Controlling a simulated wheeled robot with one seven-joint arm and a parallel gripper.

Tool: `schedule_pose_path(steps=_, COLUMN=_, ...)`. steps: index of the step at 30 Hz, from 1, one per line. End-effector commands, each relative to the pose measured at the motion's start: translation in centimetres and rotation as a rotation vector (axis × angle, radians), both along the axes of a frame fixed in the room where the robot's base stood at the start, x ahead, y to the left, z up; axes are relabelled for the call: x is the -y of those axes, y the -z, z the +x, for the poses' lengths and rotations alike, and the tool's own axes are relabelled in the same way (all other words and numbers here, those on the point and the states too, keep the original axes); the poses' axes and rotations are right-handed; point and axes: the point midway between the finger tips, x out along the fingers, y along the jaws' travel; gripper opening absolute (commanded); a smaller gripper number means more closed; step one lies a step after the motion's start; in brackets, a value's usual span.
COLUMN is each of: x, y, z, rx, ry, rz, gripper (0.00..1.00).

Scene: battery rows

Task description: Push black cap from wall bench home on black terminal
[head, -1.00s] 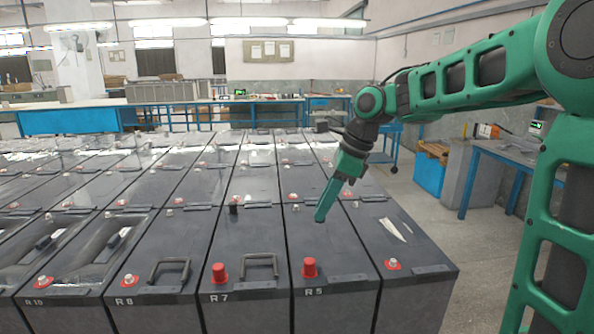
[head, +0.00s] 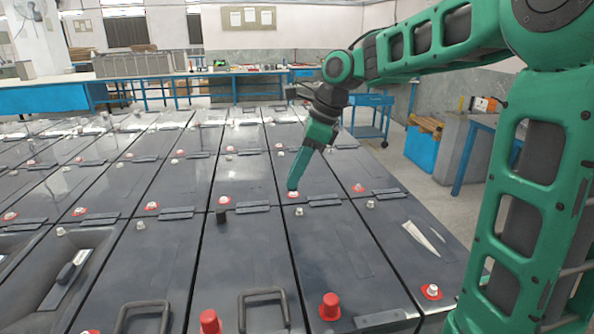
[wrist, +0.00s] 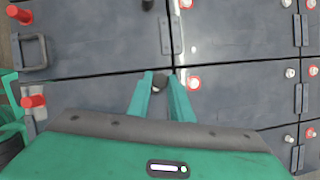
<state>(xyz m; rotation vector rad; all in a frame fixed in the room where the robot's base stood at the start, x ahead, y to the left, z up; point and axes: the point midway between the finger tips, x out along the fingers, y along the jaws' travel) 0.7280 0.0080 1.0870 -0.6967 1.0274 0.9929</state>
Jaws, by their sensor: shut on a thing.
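My gripper (head: 293,187) points down over the far end of battery R5 (head: 330,250), near its seam with the battery behind. In the wrist view the fingertips (wrist: 161,86) are closed on a small dark cap (wrist: 160,78). In the head view the cap cannot be made out. A bare metal post (head: 299,211), apparently R5's black terminal, shows just below the fingertips. In the wrist view the gripper and cap hide what lies under them, so I cannot tell the gap. A red-ringed terminal (wrist: 193,83) of the battery behind is beside the cap.
A black cap (head: 222,216) stands on the neighbouring battery. Red caps (head: 330,306) (head: 209,321) stand at the near ends. A handle (head: 263,300) rises from the left neighbour. More terminals lie behind. A blue bench (head: 180,85) stands beyond the rows.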

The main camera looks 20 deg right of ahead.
Motion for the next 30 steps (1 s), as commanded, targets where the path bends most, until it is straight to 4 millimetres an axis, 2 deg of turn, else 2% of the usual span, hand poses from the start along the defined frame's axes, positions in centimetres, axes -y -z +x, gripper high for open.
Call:
schedule_pose_path(steps=4, x=1.6, y=0.0, z=0.0, rx=0.000, ry=0.024, rz=0.000, gripper=0.00)
schedule_pose_path(steps=9, x=2.6, y=0.0, z=0.0, rx=0.000, ry=0.037, rz=0.000, gripper=0.00)
schedule_pose_path(steps=19, x=2.9, y=0.8, z=0.0, rx=-0.001, ry=0.044, rz=0.001, gripper=0.00)
schedule_pose_path(steps=30, x=2.9, y=3.6, z=0.0, rx=-0.002, ry=0.042, rz=0.000, gripper=0.00)
